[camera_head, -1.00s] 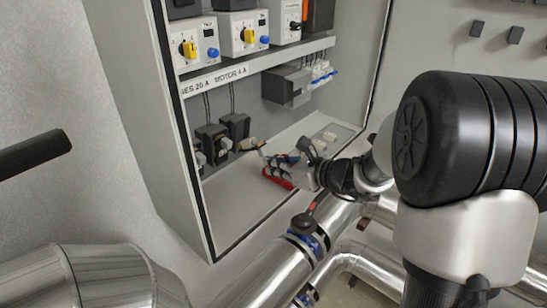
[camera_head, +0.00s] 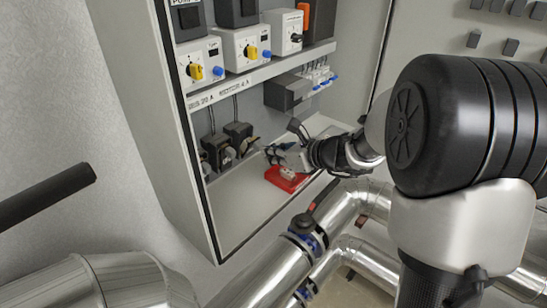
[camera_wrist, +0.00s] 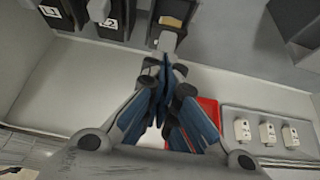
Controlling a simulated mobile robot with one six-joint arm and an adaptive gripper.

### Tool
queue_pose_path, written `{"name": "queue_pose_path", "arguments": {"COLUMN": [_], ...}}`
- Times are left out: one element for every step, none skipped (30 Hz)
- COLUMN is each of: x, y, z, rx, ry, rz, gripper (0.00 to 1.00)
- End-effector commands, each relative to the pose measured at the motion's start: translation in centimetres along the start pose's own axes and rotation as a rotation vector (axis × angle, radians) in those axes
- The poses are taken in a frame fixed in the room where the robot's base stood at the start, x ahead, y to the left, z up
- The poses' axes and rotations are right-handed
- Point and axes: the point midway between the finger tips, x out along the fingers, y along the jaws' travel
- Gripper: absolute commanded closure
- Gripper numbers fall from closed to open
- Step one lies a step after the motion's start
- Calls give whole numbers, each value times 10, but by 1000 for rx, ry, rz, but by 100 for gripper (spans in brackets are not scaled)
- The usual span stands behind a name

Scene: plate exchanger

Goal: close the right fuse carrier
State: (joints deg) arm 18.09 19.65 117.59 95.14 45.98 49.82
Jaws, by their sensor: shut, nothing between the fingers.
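The right fuse carrier (camera_wrist: 168,38) is swung out of its black holder and points toward my gripper in the wrist view. In the head view it is the small tilted part (camera_head: 250,144) at the right black holder (camera_head: 239,134). Two other carriers, labelled L1 (camera_wrist: 50,10) and L2 (camera_wrist: 110,20), stand to its left. My gripper (camera_wrist: 165,72) has its blue-padded fingers together, with nothing seen between them. In the head view my gripper (camera_head: 271,153) is just right of the carrier's free end. Whether they touch cannot be told.
A red tray (camera_wrist: 208,108) with a pale fuse piece, seen in the head view (camera_head: 273,174), lies below my gripper. A dark grey box (camera_head: 289,92) and a rail (camera_head: 245,79) are above. The left cabinet floor is clear.

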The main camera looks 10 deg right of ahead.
Motion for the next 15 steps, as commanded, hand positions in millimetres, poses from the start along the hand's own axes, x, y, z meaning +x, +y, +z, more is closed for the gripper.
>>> {"name": "queue_pose_path", "arguments": {"x": [0,0,0,0,0,1,1,1,1,1,2,2,2,2,3], "y": [0,0,0,0,0,1,1,0,0,0,0,0,0,0,0], "z": [4,6,8,10,12,14,15,17,19,20,22,24,25,26,28], "rx": [-2,-1,-1,-1,-1,-1,-1,-1,-1,-1,-1,-2,-2,-2,-1], "ry": [-1,-1,-1,-1,-1,-1,-1,-1,0,0,0,0,0,0,0], "rz": [0,0,0,1,1,1,1,1,0,0,0,0,0,0,0], "gripper": [100,100,100,100,100,100,100,100,100,100,100,100,100,100,100]}}
